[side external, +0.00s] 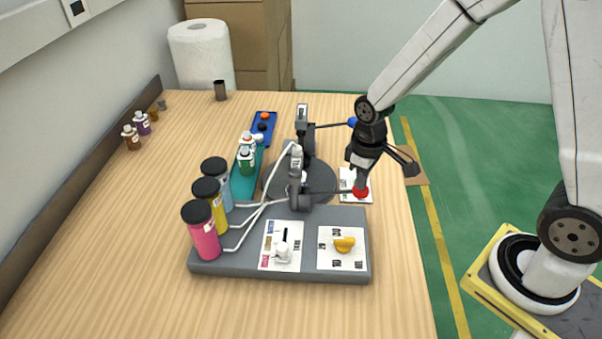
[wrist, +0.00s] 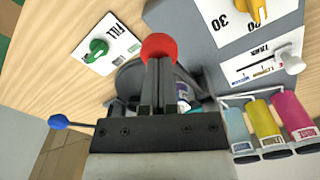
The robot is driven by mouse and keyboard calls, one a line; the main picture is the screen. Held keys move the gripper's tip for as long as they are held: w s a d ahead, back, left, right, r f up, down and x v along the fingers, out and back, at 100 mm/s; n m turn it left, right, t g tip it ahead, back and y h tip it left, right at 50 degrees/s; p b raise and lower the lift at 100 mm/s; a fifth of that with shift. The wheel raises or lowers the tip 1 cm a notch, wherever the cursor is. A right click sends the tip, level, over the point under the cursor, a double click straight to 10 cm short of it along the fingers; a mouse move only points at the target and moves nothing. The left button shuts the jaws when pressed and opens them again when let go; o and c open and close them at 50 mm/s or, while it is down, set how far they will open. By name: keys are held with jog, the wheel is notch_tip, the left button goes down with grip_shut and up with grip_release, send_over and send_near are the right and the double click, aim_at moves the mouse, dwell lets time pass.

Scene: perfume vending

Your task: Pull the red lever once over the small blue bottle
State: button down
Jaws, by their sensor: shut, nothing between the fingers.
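The red lever's round knob (side external: 360,192) is at the right of the machine, on an arm reaching out from the dispensing column. In the wrist view the red knob (wrist: 158,47) is at the tips of my fingers. My gripper (side external: 361,179) points down and is shut with nothing between its fingers; it is right at the knob, and I cannot tell whether it touches. In the wrist view the shut fingers (wrist: 158,84) partly hide a small bottle (wrist: 183,91) with a white and blue-purple label on the dark turntable (side external: 328,180). I cannot confirm the bottle's colour.
Pink (side external: 201,232), yellow (side external: 211,204) and pale blue (side external: 216,182) reservoirs stand at the left of the grey base (side external: 205,267). A yellow knob (side external: 344,244) and white slider (side external: 282,251) are in front. A blue-tipped lever (side external: 352,122) is behind. The table's front is clear.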

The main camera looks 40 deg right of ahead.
aim_at(360, 191)
jog(key=shift+f, duration=1.9)
jog(key=shift+r, duration=4.9)
jog(key=s+f+m+t, duration=0.1)
jog(key=s+m+t, duration=0.1)
jog(key=s, duration=0.4)
jog(key=shift+s+d+m+t, duration=0.25)
jog(key=shift+s+m+t, duration=0.05)
jog(key=shift+m, duration=0.2)
